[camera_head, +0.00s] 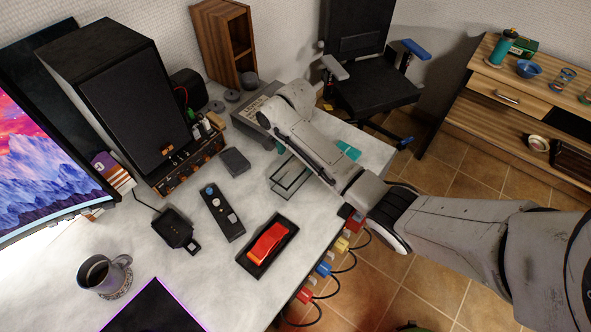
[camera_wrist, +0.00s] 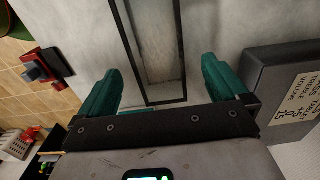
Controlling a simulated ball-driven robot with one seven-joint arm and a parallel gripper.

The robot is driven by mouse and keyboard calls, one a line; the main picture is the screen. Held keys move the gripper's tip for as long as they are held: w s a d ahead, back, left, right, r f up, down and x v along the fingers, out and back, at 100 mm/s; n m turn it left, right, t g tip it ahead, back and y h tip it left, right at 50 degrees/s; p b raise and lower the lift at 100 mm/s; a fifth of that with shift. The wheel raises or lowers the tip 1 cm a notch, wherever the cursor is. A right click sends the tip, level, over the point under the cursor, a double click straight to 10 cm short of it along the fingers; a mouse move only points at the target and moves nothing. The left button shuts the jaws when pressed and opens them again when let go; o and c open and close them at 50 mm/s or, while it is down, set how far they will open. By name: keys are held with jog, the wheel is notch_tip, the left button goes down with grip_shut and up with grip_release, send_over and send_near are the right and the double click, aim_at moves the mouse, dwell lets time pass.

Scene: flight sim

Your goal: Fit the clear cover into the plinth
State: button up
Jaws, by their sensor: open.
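The clear cover (camera_head: 290,180), a see-through box with dark edges, lies on the pale desk, partly hidden by my arm. In the wrist view the cover (camera_wrist: 181,50) extends up between the fingers, its near end close to the palm. My gripper (camera_head: 315,151) is open, with teal fingers; in the wrist view the gripper (camera_wrist: 161,84) has one finger on each side of the cover, with gaps showing. The black plinth (camera_head: 252,260) sits near the desk's front edge, apart from the cover. A red model car (camera_head: 268,243) is on the plinth.
A black remote-like controller (camera_head: 222,213) and a small black device (camera_head: 175,230) lie left of the plinth. A mug (camera_head: 105,274) stands at lower left. A grey labelled box (camera_wrist: 282,85) is right of the gripper. Coloured plugs with cables (camera_head: 323,269) line the desk edge.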

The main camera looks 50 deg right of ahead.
aim_at(296, 165)
jog(key=shift+s+f+p, duration=0.2)
jog(key=shift+f+p, duration=0.1)
jog(key=shift+f, duration=2.8)
jog(key=c, duration=1)
